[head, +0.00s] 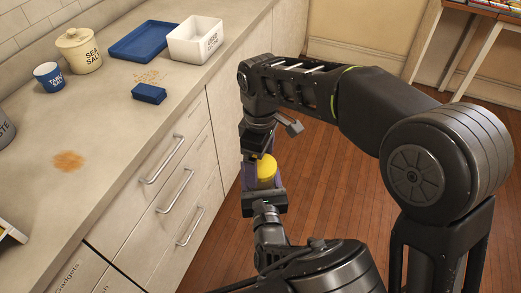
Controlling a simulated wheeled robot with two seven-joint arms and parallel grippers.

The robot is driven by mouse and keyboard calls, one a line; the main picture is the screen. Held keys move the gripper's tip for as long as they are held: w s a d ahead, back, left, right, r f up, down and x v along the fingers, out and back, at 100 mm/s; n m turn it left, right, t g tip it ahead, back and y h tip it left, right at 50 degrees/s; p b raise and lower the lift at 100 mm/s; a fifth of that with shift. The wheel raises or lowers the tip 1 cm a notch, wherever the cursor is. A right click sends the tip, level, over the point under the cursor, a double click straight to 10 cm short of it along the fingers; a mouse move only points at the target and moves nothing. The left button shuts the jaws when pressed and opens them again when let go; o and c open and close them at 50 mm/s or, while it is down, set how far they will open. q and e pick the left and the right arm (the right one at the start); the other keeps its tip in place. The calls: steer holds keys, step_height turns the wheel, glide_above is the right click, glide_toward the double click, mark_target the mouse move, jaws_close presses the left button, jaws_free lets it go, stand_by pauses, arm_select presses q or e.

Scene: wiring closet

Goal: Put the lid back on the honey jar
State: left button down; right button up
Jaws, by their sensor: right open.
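A small round yellow thing (267,171), with a flat, paler top, sits between purple-faced fingers, out in front of the drawers and above the floor. I cannot tell whether it is the honey jar or its lid; no other such piece shows. My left gripper (265,192) comes up from below, around the yellow thing; whether it is shut on it is unclear. My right gripper (258,148) reaches down from above, open, close over the yellow thing. The two hands overlap in the picture and hide part of it.
On the counter (105,135) stand a sea salt crock (80,52), a blue labelled cup (49,77), a blue tray (145,41), a white bin (195,40) and a blue block (149,94). Crumbs and an orange stain (68,161) lie there. Drawer handles (175,191) stick out below.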

steer(key=shift+f, duration=0.3)
steer(key=shift+c, duration=0.6)
steer(key=c, duration=1.3)
steer(key=m, duration=0.6)
steer(key=shift+m, duration=0.3)
steer(key=shift+c, duration=0.2)
steer(key=o, duration=1.5)
steer(key=shift+o, duration=0.2)
steer(key=shift+r, duration=0.1)
